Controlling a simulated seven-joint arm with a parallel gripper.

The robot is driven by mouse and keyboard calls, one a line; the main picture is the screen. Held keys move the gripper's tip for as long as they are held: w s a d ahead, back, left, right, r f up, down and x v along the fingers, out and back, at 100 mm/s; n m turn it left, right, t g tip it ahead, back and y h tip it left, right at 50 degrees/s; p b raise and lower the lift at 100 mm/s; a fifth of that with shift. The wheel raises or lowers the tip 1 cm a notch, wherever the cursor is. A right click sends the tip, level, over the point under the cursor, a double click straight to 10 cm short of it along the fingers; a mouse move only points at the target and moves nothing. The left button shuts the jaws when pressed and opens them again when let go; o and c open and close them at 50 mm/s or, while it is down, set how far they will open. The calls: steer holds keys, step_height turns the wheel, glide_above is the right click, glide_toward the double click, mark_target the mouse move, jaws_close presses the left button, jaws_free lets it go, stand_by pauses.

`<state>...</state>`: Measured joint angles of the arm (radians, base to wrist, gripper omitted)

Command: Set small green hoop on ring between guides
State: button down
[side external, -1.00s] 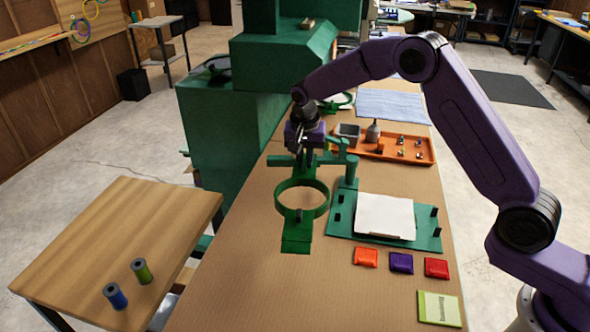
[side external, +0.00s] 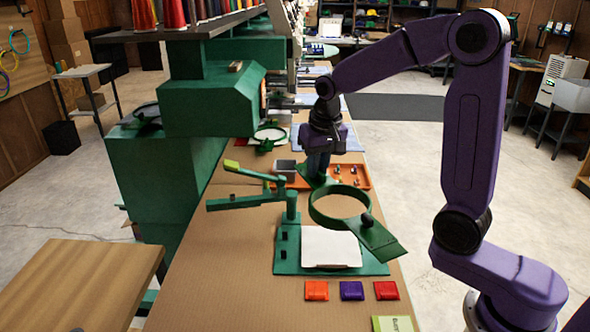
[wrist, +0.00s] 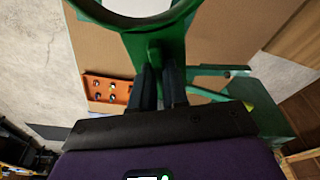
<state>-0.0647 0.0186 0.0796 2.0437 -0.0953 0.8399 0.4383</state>
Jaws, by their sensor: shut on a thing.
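My gripper (side external: 319,172) is shut on the tab of the small green hoop (side external: 314,206), on the hoop's far side. The hoop is a dark green ring with a flat plate and a dark knob on its near right side. It is held in the air above the right back part of the green base plate (side external: 283,265), slightly tilted. A white sheet (side external: 330,247) covers the middle of that plate, with black guides (side external: 282,254) at its edge. No ring shows on the plate. In the wrist view the gripper (wrist: 160,72) grips the hoop's stem (wrist: 153,45).
A green post (side external: 291,207) with arms reaching left stands at the plate's back left. An orange tray (side external: 361,183) lies behind the hoop. Orange (side external: 316,291), purple (side external: 351,291) and red (side external: 386,290) packets lie in front. The left table strip is clear.

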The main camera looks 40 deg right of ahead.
steer(key=shift+s+d+r, duration=0.15)
steer(key=shift+s+d, duration=0.15)
steer(key=shift+s, duration=0.3)
steer(key=shift+s+d+r, duration=0.15)
steer(key=shift+s+d, duration=0.1)
steer(key=shift+s, duration=0.35)
steer(key=shift+w+a+f+n, duration=0.2)
steer(key=shift+w+f+n, duration=0.15)
steer(key=shift+n, duration=0.25)
steer(key=shift+w+a+f+n, duration=0.1)
steer(key=shift+w+f+n, duration=0.05)
steer(key=shift+w+n, duration=0.2)
steer(key=w+a+f+n+y, duration=0.1)
steer(key=w+a+f+n, duration=0.1)
steer(key=f+n, duration=0.3)
steer(key=w+a+f+n+y, duration=0.1)
steer(key=w+a+f+n, duration=0.1)
steer(key=f+n, duration=0.4)
steer(key=shift+w+d+x, duration=0.2)
steer(key=shift+w+x, duration=0.2)
steer(key=shift+x, duration=1.65)
steer(key=shift+s+x, duration=0.15)
steer(key=shift+x, duration=0.8)
steer(key=shift+s+x, duration=0.15)
steer(key=shift+x, duration=0.75)
steer(key=c, duration=1.1)
jaws_free()
steer(key=shift+d+f, duration=0.1)
steer(key=shift+f, duration=0.05)
steer(key=shift+o, duration=0.2)
